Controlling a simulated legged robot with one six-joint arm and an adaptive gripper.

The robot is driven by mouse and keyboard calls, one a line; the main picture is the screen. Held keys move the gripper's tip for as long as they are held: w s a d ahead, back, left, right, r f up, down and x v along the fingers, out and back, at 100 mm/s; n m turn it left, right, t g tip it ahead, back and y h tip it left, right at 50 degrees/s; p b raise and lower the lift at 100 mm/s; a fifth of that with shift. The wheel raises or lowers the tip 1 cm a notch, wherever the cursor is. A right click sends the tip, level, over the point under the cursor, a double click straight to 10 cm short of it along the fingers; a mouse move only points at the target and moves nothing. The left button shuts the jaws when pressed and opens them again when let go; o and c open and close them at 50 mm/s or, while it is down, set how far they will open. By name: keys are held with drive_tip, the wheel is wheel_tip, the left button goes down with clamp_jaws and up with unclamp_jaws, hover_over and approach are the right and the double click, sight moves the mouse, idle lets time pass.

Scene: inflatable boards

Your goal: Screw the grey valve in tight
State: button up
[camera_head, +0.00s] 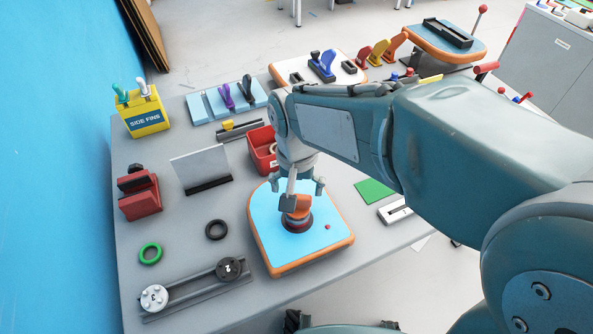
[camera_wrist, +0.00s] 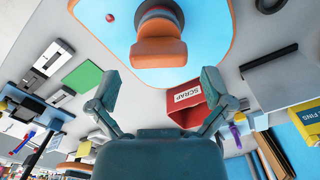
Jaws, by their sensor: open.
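A light-blue board (camera_head: 268,218) with an orange rim lies on the grey table. An orange upright piece (camera_head: 302,210) stands on a dark, red-edged round base (camera_head: 298,224) on this board. In the wrist view the orange piece (camera_wrist: 158,50) lies ahead, between the fingers' directions. My gripper (camera_head: 304,193) is open above and around the orange piece, with nothing held; the wrist view shows its spread fingers (camera_wrist: 160,82). A light grey disc valve (camera_head: 154,298) and a dark grey one (camera_head: 229,268) sit on a black rail. Whether a grey valve is under the orange piece is unclear.
A red SCRAP bin (camera_head: 260,145) stands behind the board. A green ring (camera_head: 150,253), a black ring (camera_head: 217,230) and a red block (camera_head: 139,195) lie to the left. A green square (camera_head: 374,191) lies to the right. The table between the rings and rail is clear.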

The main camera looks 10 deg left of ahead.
sight(298, 204)
drive_tip(key=shift+f, duration=1.95)
drive_tip(key=c, duration=1)
drive_tip(key=shift+m, duration=1.8)
drive_tip(key=shift+c, duration=0.2)
drive_tip(key=m, duration=0.3)
drive_tip(key=shift+m, duration=1.9)
